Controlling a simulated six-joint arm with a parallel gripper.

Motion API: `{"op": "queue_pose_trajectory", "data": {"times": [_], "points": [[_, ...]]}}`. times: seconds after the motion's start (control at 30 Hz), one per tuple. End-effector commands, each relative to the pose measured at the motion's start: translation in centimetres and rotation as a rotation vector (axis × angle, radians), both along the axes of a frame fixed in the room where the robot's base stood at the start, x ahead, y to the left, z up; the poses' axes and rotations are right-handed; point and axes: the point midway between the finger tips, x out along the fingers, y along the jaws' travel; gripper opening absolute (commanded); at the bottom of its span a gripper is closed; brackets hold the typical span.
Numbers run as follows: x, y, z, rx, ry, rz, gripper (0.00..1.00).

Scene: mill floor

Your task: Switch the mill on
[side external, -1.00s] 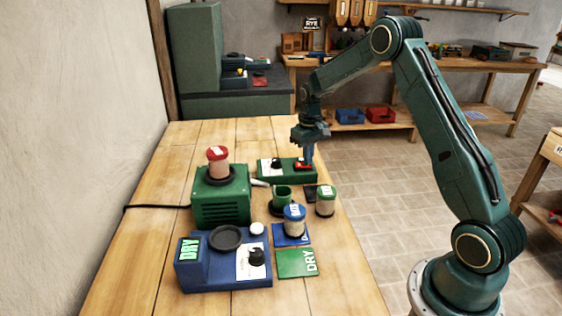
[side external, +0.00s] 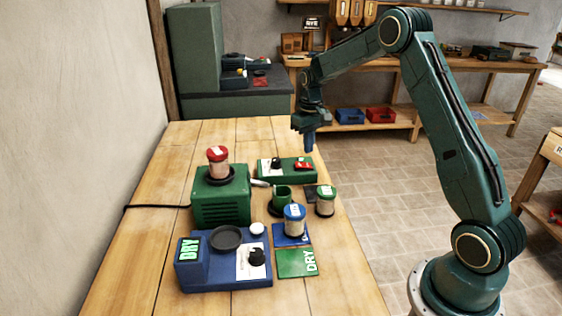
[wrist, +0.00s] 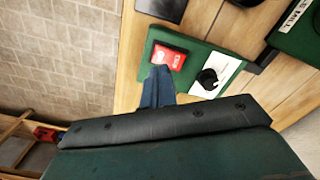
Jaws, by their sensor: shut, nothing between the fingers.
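The mill (side external: 222,205) is a green box with a vented front and a red-lidded jar on top. In the wrist view, part of a green box with a "MILL" label (wrist: 297,18) shows at the upper right. The green control panel (side external: 260,178) sits behind it, with a black knob (side external: 276,162) and a red rocker switch (side external: 304,164). The wrist view shows the panel's red rocker (wrist: 168,57) and knob (wrist: 207,78) on white. My gripper (side external: 310,152) is shut and empty, just above the rocker end. Its blue fingers also show in the wrist view (wrist: 158,78). I cannot tell the rocker's setting.
A blue scale (side external: 225,275) reading DRY stands in front. The table's left side is mostly clear, apart from a cable.

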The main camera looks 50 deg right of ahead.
Motion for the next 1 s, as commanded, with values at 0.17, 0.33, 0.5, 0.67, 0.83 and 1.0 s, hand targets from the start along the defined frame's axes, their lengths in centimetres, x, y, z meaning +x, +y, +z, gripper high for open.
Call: {"op": "queue_pose_trajectory", "data": {"times": [0.17,0.33,0.5,0.67,0.83,1.0], "points": [[0.0,0.0,1.0,0.0,0.0,0.0,0.0],[0.0,0.0,2.0,0.0,-0.001,0.0,0.0],[0.0,0.0,2.6,0.0,-0.001,0.0,0.0],[0.0,0.0,2.7,0.0,0.0,0.0,0.0],[0.0,0.0,2.7,0.0,0.0,0.0,0.0],[-0.2,0.4,3.3,-0.003,-0.007,0.004,0.0]]}}
